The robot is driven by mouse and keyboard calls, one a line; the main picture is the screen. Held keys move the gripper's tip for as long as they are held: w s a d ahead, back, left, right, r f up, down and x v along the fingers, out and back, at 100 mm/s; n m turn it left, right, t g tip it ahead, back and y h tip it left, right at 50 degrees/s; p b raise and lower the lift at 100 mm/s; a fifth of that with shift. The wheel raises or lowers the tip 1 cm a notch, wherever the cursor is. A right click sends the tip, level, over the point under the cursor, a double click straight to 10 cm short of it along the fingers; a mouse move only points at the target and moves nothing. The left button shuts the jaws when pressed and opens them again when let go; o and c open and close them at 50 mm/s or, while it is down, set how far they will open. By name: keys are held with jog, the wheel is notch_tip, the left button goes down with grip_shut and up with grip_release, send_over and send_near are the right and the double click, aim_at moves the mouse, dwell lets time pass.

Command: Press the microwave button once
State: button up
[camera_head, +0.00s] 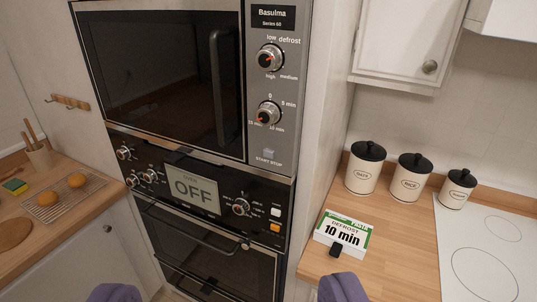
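The microwave (165,70) is built into a tall wall unit, with its dark door shut. Its control panel (272,100) on the right has two round knobs, the upper one labelled for defrost power and the lower one in minutes. The small grey start/stop button (268,153) sits low on this panel, above its label. My gripper (228,291) shows as two purple fingertips at the bottom edge, spread wide apart with nothing seen between them. It is below the button in the picture and apart from the panel.
Below is an oven (205,235) with a display (193,189) reading OFF and several knobs. A box (343,232) reading "Defrost 10 min" lies on the right counter, near three white canisters (411,178) and a hob (490,250). A left counter holds a rack (62,196) with buns.

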grip_shut()
dwell(1.5)
